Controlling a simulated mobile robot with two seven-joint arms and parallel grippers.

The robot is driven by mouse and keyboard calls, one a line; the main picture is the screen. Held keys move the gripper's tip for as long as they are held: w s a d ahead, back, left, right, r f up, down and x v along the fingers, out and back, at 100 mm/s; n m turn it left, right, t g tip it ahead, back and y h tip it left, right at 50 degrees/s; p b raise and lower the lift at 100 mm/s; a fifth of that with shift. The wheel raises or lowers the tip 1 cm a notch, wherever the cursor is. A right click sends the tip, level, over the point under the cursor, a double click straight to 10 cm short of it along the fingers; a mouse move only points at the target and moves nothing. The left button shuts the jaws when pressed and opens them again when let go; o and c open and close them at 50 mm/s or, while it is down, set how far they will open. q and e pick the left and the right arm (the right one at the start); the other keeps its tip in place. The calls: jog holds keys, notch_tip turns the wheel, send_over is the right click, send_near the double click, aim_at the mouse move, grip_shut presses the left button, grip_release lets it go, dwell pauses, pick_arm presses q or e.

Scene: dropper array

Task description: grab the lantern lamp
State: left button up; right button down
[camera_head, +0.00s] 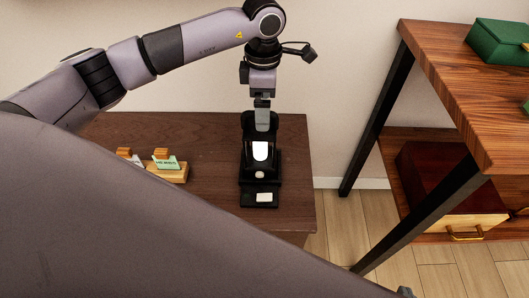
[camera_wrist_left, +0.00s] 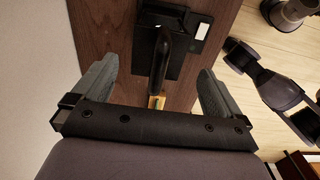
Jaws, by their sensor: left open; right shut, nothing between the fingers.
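The lantern lamp (camera_head: 260,152) stands upright on the dark wooden cabinet, with a black frame, a glowing white front and a black base. In the left wrist view its black top and base (camera_wrist_left: 148,50) lie beyond my fingers. My left gripper (camera_head: 262,118) points down directly over the lamp. Its fingers (camera_wrist_left: 157,92) are open, with the lamp's dark upper part showing in the gap; I cannot tell whether they touch it. Only a small dark tip of my right gripper (camera_head: 404,291) shows at the bottom edge; it is shut and empty, away from the lamp.
The cabinet top (camera_head: 215,135) is clear around the lamp. Wooden blocks with cards (camera_head: 168,170) stand to its left. A wooden shelf (camera_head: 440,60) at the right holds a green box (camera_head: 497,42) and, lower, a dark red box (camera_head: 440,180). My arm hides the lower left.

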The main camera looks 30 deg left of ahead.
aim_at(260, 141)
pick_arm(q)
jog(key=f, duration=0.4)
jog(key=a+f, duration=0.1)
jog(key=f, duration=0.1)
jog(key=shift+s+f+b, duration=0.2)
jog(key=shift+b, duration=0.2)
jog(key=c, duration=1.5)
jog(key=shift+w+d+r, duration=0.1)
jog(key=c, duration=0.3)
jog(key=shift+c, duration=0.2)
